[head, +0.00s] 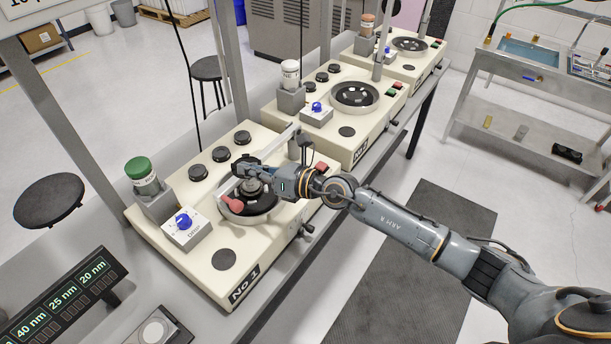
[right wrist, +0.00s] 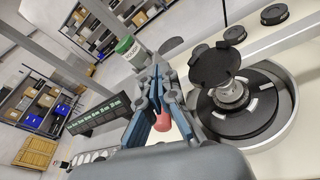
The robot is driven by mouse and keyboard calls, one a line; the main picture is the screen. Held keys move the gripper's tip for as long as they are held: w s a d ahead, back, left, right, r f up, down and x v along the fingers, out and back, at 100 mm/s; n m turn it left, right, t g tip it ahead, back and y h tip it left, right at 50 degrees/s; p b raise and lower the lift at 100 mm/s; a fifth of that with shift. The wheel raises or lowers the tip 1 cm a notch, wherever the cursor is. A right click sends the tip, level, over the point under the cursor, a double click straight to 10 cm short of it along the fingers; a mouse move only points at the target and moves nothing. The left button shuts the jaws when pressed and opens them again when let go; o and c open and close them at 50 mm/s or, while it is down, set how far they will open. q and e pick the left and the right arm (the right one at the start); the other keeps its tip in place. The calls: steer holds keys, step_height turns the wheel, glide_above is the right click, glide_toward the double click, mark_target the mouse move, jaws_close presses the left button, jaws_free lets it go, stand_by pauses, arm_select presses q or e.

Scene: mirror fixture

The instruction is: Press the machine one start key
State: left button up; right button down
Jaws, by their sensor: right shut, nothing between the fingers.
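Machine one (head: 235,268) is the nearest cream machine, marked NO 1, in the head view. My right gripper (head: 240,168) is shut and empty, above its round well from the right. A red key (head: 321,167) shows at the machine's right edge, just behind my wrist. No green key shows there; my wrist and forearm cover part of that edge. My left gripper is in neither view.
A green-capped bottle (head: 141,175) and a blue dial (head: 184,222) stand on the left. Two similar machines with red and green keys (head: 394,88) stand behind. A metal arm (head: 282,137) crosses behind my gripper.

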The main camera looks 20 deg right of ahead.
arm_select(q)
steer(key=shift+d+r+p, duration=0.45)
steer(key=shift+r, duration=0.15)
arm_select(e)
steer(key=w+d+f+n+g+h, duration=0.1)
steer(key=w+d+f+n+h, duration=0.1)
steer(key=d, duration=0.6)
steer(key=w+d+f+n+g+h, duration=0.1)
steer(key=w+d+f+n+h, duration=0.1)
steer(key=w+d+n+h, duration=0.3)
steer(key=d+h, duration=0.2)
steer(key=d, duration=0.1)
steer(key=shift+d+n, duration=0.3)
steer(key=shift+d, duration=0.1)
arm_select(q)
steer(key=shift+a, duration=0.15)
arm_select(e)
steer(key=shift+a, duration=0.1)
step_height(320, 180, down, 8)
steer(key=b, duration=0.5)
arm_select(q)
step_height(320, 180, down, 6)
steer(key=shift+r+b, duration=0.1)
steer(key=shift+b, duration=0.35)
arm_select(e)
steer(key=shift+w+f, duration=0.1)
steer(key=shift+f, duration=0.3)
